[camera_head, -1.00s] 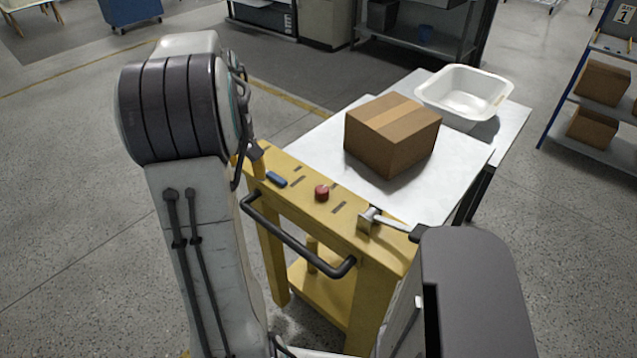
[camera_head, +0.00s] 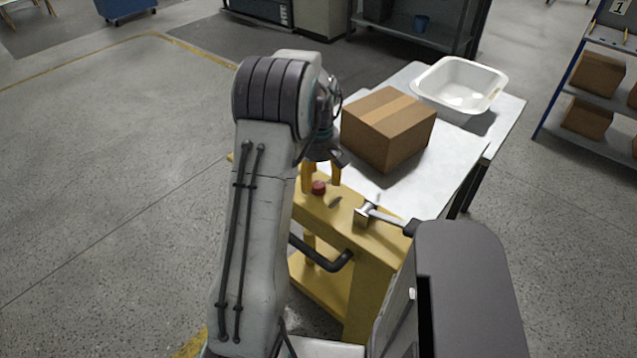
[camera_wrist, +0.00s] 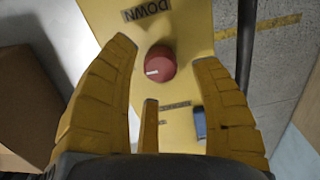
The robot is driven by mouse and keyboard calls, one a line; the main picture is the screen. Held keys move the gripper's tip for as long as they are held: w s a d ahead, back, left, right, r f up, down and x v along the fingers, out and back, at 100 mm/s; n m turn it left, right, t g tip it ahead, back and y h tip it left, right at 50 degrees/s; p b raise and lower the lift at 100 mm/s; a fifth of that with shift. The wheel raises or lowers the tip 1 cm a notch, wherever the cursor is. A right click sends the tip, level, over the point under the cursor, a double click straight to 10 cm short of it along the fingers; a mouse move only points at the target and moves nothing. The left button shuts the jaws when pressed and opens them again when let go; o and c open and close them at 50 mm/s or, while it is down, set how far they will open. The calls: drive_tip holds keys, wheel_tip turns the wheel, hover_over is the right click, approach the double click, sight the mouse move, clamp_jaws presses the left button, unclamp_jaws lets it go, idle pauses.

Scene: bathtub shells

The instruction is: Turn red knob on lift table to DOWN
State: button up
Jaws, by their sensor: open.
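The red knob (camera_head: 318,187) sits on the yellow control panel of the lift table (camera_head: 385,238). In the wrist view the red knob (camera_wrist: 161,64) lies between the fingers, near the DOWN label (camera_wrist: 146,9); a white mark shows on its left side. My gripper (camera_wrist: 172,50) is open, its yellow fingers spread on both sides of the knob. In the head view my gripper (camera_head: 322,178) is above the panel, right by the knob. I cannot tell whether any finger touches it.
A cardboard box (camera_head: 388,128) sits on the white tabletop (camera_head: 450,165), with a white basin (camera_head: 460,88) behind it. A hammer (camera_head: 385,217) lies on the panel right of the knob. A blue object (camera_wrist: 199,122) is also on the panel. A black handle bar (camera_head: 320,258) runs along the front.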

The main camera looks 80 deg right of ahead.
drive_tip(key=shift+f, duration=1.2)
clamp_jaws()
